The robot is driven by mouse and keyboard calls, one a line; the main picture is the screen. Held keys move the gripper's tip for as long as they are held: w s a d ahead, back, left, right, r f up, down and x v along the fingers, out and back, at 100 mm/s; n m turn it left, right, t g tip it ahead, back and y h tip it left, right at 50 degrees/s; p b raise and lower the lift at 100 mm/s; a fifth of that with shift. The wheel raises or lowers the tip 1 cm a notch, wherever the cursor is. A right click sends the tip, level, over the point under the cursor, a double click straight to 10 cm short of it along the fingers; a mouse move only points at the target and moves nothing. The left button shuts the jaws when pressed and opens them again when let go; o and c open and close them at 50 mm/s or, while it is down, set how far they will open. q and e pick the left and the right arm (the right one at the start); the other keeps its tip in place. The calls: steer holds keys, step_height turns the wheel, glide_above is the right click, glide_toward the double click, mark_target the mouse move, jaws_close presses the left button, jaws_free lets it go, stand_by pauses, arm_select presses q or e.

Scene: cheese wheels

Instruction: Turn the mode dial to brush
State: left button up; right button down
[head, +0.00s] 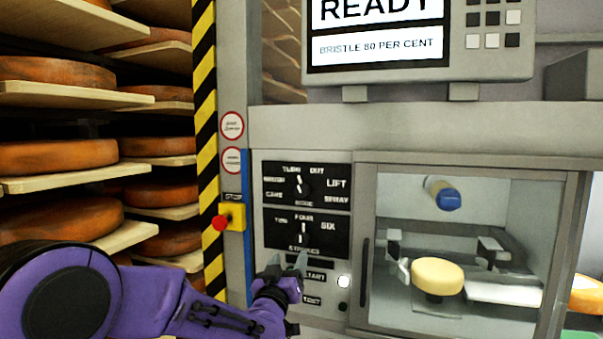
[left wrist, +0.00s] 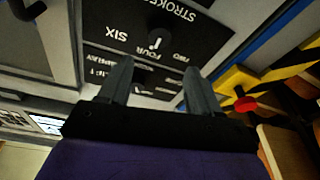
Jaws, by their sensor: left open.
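The mode dial (head: 304,186) is a small black knob with a white mark on the upper black panel of the grey machine. Its mark points up and slightly left, near the label TURN. The label at its left, apparently BRUSH, is small and blurred. My left gripper (head: 286,264) is open and empty, below the mode and strokes panels in the head view. In the left wrist view, upside down, my left gripper (left wrist: 157,66) has its two grey fingers apart, with the mode dial's panel (left wrist: 105,68) beyond them. My right gripper is not in view.
The strokes dial (head: 303,233) sits just below, pointing at FOUR. Start and reset buttons are lower, partly behind my gripper. A red stop button (head: 220,222) is at the left. A glazed chamber with a cheese wheel (head: 437,276) is at the right. Cheese shelves (head: 60,186) stand left.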

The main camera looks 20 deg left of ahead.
arm_select(q)
steer(key=t+p, duration=0.1)
steer(key=t, duration=0.1)
glide_toward(300, 193)
steer(key=p+x, duration=0.5)
steer(key=x, duration=0.4)
steer(key=shift+w+r, duration=0.2)
steer(key=shift+w+f, duration=0.1)
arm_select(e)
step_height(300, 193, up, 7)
arm_select(q)
steer(key=c, duration=1)
